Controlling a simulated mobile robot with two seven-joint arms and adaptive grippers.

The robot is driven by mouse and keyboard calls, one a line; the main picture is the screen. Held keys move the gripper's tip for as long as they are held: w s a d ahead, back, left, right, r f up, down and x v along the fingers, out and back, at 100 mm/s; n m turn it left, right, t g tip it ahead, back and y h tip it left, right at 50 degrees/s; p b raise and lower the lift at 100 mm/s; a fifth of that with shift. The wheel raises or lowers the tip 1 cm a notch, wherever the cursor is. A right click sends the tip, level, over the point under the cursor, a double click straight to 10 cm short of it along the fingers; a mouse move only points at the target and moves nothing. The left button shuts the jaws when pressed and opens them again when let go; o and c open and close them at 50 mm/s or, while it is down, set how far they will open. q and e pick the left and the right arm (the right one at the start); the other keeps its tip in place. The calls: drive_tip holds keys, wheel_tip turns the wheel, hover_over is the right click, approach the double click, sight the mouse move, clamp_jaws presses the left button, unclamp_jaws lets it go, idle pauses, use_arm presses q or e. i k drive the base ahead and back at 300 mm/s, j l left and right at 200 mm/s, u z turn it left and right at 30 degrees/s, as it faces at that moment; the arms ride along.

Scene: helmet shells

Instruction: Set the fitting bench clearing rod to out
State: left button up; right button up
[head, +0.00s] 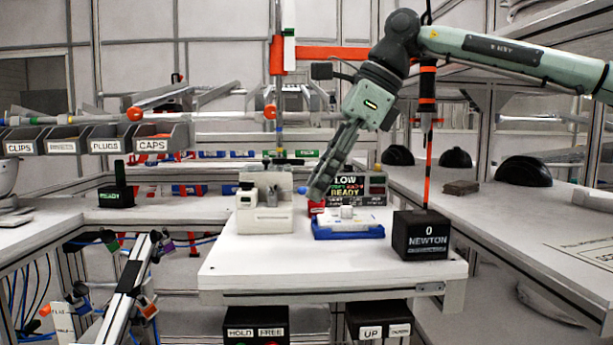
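The white fitting bench (225,268) stands in the middle of the head view. I cannot tell for sure which part is its clearing rod. A small blue tip (302,190) shows just left of my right gripper's fingertips, above the bench. A thin orange and black rod (428,165) stands upright over the black box marked "0 NEWTON" (420,236). My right gripper (318,190) reaches down-left over the bench, beside the blue tip; contact is unclear. Its fingers appear side-on and close together, so their opening is hidden. My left gripper is not in view.
A cream block (265,218) and a blue-edged tray (348,232) stand on the bench. A "LOW READY" display (347,188) is behind. Black boxes marked "HOLD FREE" (256,326) and "UP" (379,321) sit below. Helmet shells (522,171) line the right counter.

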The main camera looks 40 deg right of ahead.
sight(301, 190)
drive_tip(key=i+l, duration=0.7)
